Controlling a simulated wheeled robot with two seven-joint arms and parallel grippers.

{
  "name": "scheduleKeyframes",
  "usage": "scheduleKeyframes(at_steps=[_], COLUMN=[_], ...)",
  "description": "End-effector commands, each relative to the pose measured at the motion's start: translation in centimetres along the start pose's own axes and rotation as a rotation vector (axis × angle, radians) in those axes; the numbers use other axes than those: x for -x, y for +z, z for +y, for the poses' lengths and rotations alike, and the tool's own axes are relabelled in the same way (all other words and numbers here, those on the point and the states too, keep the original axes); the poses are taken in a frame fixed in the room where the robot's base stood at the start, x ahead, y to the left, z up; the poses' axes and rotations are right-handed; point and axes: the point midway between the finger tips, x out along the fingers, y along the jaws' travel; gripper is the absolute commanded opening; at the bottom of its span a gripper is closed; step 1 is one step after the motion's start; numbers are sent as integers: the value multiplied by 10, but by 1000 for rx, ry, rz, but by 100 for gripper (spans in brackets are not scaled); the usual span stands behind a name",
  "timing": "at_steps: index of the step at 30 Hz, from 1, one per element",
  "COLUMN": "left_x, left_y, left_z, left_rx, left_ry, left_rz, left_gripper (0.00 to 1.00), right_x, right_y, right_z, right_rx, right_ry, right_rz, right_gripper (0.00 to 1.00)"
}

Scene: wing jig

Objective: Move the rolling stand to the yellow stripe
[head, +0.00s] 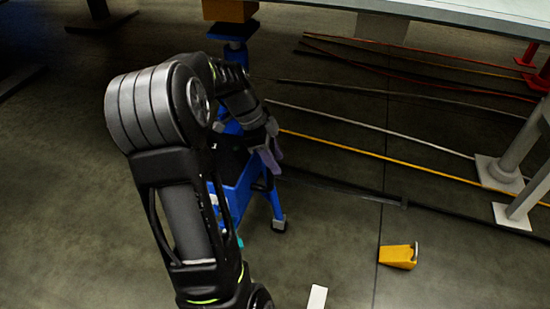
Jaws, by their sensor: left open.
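The blue rolling stand (240,187) stands upright on the floor in the middle left of the head view. My left arm hides much of it. One leg ends in a dark foot or caster (279,226) on the concrete. My left gripper (274,158) is open, in front of the stand's upper right part; I cannot tell whether it touches it. The yellow stripe (400,161) is a thin line on the floor, running from beside the stand down to the right. The stand's left end of the stripe is close to my gripper. My right gripper is out of view.
Red, black and white lines cross the floor. A yellow wedge (398,256) and a white piece (317,297) lie in front. Grey posts (510,160) stand at right.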

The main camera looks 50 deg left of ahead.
Motion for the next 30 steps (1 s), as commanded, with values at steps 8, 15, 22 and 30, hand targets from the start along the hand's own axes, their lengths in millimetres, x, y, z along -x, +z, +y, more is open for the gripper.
scheduleKeyframes(at_steps=[8, 15, 22, 30], left_x=[16, 55, 78, 78], left_y=[-1, -1, 0, 0], left_z=[-1, -1, 0, 0], left_rx=[0, 0, 0, 0], left_ry=[-4, -4, 0, 0], left_rz=[-1, 0, 0, 0], left_gripper=[41, 41, 41, 41], right_x=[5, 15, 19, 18], right_y=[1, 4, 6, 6], right_z=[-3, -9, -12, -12], right_rx=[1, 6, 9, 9], right_ry=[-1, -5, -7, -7], right_rz=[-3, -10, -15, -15], right_gripper=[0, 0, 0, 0])
